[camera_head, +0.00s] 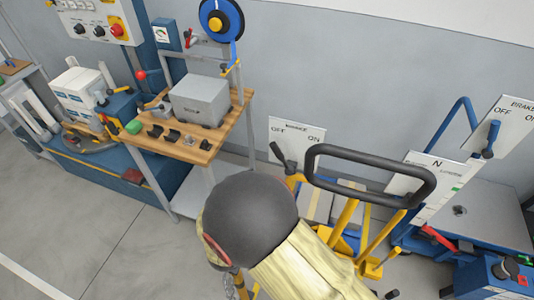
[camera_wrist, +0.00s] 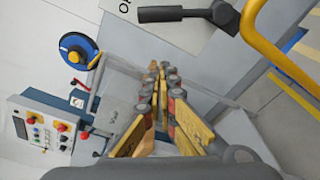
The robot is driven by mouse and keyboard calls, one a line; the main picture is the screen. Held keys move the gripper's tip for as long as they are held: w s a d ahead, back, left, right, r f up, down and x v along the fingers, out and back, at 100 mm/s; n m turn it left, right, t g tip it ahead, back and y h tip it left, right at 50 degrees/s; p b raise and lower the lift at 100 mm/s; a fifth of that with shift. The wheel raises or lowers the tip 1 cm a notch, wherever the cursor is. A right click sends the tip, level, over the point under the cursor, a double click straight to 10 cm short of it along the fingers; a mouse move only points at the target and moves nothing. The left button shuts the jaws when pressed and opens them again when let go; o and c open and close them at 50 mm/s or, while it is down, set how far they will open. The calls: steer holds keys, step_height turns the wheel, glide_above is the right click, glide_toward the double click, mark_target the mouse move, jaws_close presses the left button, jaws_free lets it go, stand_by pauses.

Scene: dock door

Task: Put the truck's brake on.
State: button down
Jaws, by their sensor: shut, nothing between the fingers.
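A yellow truck (camera_head: 345,228) with a black loop handle (camera_head: 370,150) stands at centre right in the head view. Beside the handle's left end, a white plate (camera_head: 297,140) reads OFF at left and ON at right; its heading is too small to read surely. A black-gripped lever (camera_head: 279,153) in front of it leans up and left, toward OFF. The lever also shows at the top of the wrist view (camera_wrist: 160,14). My gripper (camera_wrist: 164,72) is shut and empty, below the lever in that view and apart from it. My arm hides the truck's lower left in the head view.
A wooden-topped bench (camera_head: 195,150) with a grey box (camera_head: 200,100) stands at left. Floor is clear at lower left.

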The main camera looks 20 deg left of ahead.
mark_target(281, 158)
steer(key=w+b, duration=0.4)
steer(key=w, duration=0.6)
steer(key=d, duration=0.1)
steer(key=s+d+r+b, duration=0.1)
steer(key=d, duration=0.1)
steer(key=shift+r, duration=0.15)
